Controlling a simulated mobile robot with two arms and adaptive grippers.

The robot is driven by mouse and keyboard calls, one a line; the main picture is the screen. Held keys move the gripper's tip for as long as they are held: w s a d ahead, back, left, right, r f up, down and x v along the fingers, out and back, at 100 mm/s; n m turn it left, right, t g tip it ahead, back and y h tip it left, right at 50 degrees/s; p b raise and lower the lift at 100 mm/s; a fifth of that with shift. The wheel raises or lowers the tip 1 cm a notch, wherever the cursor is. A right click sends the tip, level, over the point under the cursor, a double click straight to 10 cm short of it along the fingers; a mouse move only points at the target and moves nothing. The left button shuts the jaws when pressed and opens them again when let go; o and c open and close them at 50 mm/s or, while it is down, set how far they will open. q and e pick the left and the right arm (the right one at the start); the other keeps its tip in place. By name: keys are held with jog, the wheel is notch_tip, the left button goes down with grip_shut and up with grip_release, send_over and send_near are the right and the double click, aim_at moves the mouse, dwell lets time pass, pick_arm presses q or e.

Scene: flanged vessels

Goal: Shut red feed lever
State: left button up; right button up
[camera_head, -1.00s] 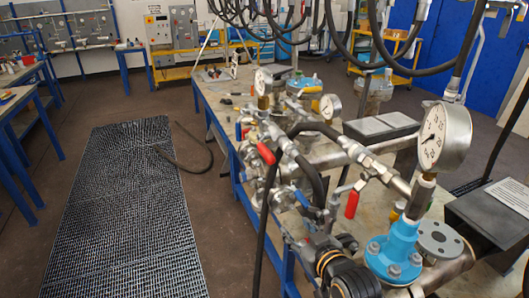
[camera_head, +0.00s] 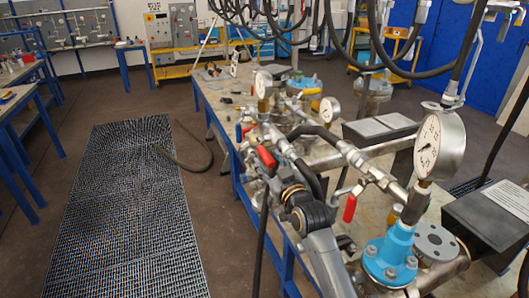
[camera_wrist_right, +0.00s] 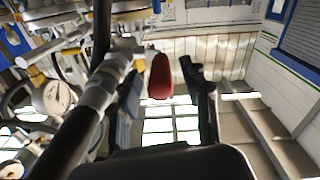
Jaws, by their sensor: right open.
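A red feed lever (camera_head: 267,157) sits on the pipework at the near left side of the bench. My right gripper (camera_head: 279,174) is open just in front of it, coming in from below. In the right wrist view the red lever end (camera_wrist_right: 160,77) shows between the two spread fingers of my right gripper (camera_wrist_right: 160,90), with gaps on both sides. Whether the fingers touch it cannot be told. Part of the valve below the lever is hidden by my right gripper and arm in the head view. My left gripper is not in view.
Another red lever (camera_head: 350,208) hangs to the right, near a large pressure gauge (camera_head: 440,146) and a blue flanged fitting (camera_head: 390,258). A black hose (camera_head: 262,235) hangs at the bench's near edge.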

aim_at(265, 155)
jog(key=shift+p+x, duration=0.3)
jog(key=shift+x, duration=1.65)
grip_shut()
